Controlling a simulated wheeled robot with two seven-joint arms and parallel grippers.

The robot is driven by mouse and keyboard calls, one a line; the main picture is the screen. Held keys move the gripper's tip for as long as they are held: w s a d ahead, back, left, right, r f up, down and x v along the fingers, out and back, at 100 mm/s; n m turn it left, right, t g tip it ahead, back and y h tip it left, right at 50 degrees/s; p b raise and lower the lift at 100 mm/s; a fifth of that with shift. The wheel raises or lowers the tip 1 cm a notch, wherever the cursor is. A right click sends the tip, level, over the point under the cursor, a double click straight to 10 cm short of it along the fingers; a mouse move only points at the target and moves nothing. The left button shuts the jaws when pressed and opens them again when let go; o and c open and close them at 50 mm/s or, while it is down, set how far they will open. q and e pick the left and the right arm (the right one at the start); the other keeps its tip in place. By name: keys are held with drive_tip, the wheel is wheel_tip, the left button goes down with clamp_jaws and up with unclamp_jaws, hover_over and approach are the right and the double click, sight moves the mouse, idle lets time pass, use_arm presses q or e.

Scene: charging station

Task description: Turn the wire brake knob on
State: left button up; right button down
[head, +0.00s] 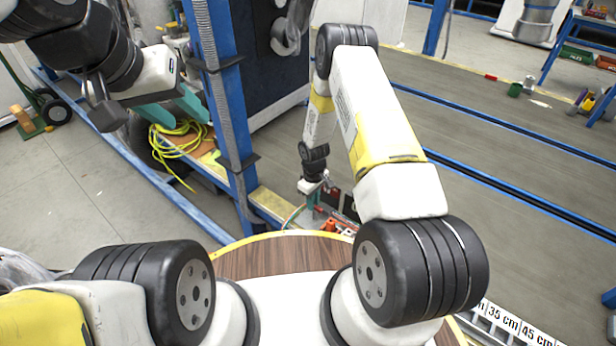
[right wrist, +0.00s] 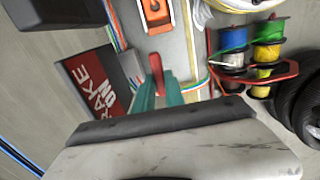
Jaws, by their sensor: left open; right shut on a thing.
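The wire brake knob (right wrist: 157,66) is a narrow red handle in the right wrist view, beside a red and black sign (right wrist: 97,85) reading "BRAKE ON". My right gripper (right wrist: 156,88) has its teal fingers shut on the knob, one on either side of it. The knob's lower part is hidden between the fingers. In the head view my right gripper (head: 313,201) is small and low beyond the round wooden top.
Spools of coloured wire (right wrist: 268,52) stand right of the knob, near a black wheel (right wrist: 300,105). An orange-framed part (right wrist: 157,14) lies above it. A blue post (head: 224,100) and a yellow cable coil (head: 178,142) are near my left gripper. Open floor lies right.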

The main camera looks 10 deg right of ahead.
drive_tip(key=shift+w+a, duration=0.1)
drive_tip(key=shift+w, duration=0.05)
drive_tip(key=c, duration=1.4)
unclamp_jaws()
drive_tip(key=shift+r, duration=3.9)
drive_tip(key=shift+r, duration=0.1)
drive_tip(key=s+d+r+m+t, duration=0.2)
drive_tip(key=r, duration=1.3)
drive_tip(key=s+d+r+m+t, duration=0.1)
drive_tip(key=s+r+m, duration=0.1)
drive_tip(key=r, duration=1.3)
drive_tip(key=s+r+m+t+y, duration=0.1)
drive_tip(key=s+r+m, duration=0.1)
drive_tip(key=s+r, duration=0.6)
drive_tip(key=s+r+m+t+y, duration=0.1)
drive_tip(key=s+r+m+t, duration=0.1)
drive_tip(key=s+r, duration=0.6)
drive_tip(key=s+d, duration=0.1)
drive_tip(key=s, duration=0.4)
